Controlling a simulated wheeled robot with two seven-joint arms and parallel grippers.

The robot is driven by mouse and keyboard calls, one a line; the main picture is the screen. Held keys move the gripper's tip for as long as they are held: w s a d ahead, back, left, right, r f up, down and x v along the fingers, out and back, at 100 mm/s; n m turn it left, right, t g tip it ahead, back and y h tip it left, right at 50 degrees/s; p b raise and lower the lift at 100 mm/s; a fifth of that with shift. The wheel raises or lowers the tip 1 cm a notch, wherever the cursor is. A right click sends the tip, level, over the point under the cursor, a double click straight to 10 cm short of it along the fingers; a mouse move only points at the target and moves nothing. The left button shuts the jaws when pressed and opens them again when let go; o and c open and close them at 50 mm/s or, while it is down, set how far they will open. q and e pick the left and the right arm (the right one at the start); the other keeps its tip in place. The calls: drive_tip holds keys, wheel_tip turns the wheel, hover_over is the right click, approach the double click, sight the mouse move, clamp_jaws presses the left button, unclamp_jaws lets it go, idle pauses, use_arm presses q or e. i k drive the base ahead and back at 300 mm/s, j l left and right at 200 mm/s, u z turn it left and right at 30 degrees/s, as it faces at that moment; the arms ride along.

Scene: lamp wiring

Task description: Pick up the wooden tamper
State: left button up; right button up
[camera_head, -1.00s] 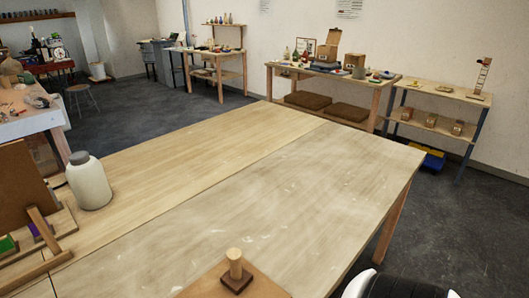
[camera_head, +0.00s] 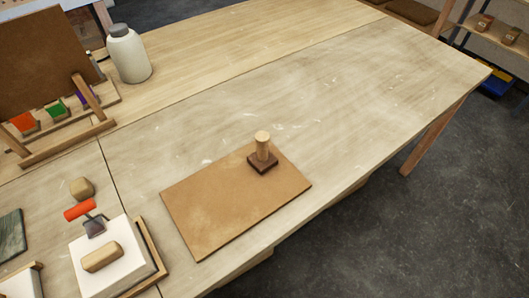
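The wooden tamper (camera_head: 262,154) stands upright on a flat brown board (camera_head: 225,205), near the board's far right corner. It has a pale round handle and a dark square base. The board lies on the wooden table (camera_head: 330,110) close to its front edge. Nothing covers the tamper. Neither of my grippers shows in the head view.
A white jar with a grey lid (camera_head: 129,55) stands at the back left. A wooden rack (camera_head: 65,145) holds coloured pieces at the left. A red-handled tool (camera_head: 82,211) and a wooden block (camera_head: 102,257) lie at the lower left. The table right of the tamper is clear.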

sight(262, 160)
drive_tip(key=k+l+z, duration=0.1)
drive_tip(key=l, duration=0.2)
drive_tip(key=k+l+z, duration=0.15)
drive_tip(key=l, duration=0.15)
drive_tip(key=k+l+z, duration=0.1)
drive_tip(key=l, duration=0.2)
drive_tip(key=k+l+z, duration=0.1)
drive_tip(key=l, duration=0.25)
